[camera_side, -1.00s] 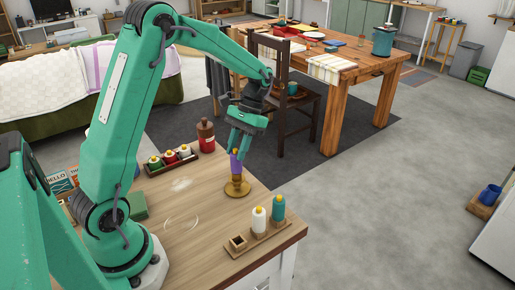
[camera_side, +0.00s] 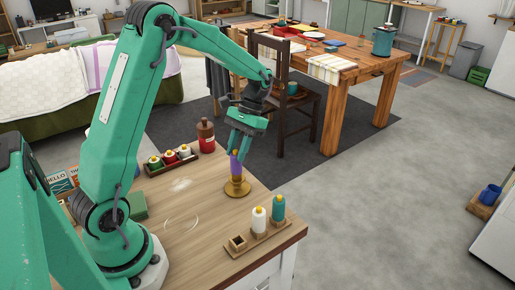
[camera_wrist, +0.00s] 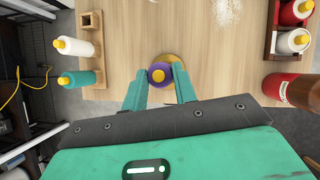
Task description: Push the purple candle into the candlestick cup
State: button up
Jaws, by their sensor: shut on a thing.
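The purple candle (camera_side: 235,164) stands upright at the brass candlestick (camera_side: 238,188) near the far right part of the wooden counter. In the wrist view I look down on the purple candle (camera_wrist: 160,73) with its yellow tip, and the candlestick's round brass base (camera_wrist: 176,59) shows behind it. My gripper (camera_side: 237,152) is above the candlestick, shut on the candle, with a finger on each side of it. It also shows in the wrist view (camera_wrist: 160,82). The cup is largely hidden by the candle, so I cannot tell how deep the candle sits.
A wooden holder (camera_side: 253,249) with an empty square socket, a white bottle (camera_side: 259,220) and a teal bottle (camera_side: 278,208) stands at the counter's front right. A dark tray (camera_side: 152,172) of small bottles and a red bottle (camera_side: 206,135) stand at the back left.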

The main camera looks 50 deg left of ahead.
jog(key=o, duration=1.1)
jog(key=shift+v, duration=3.9)
jog(key=shift+r, duration=0.1)
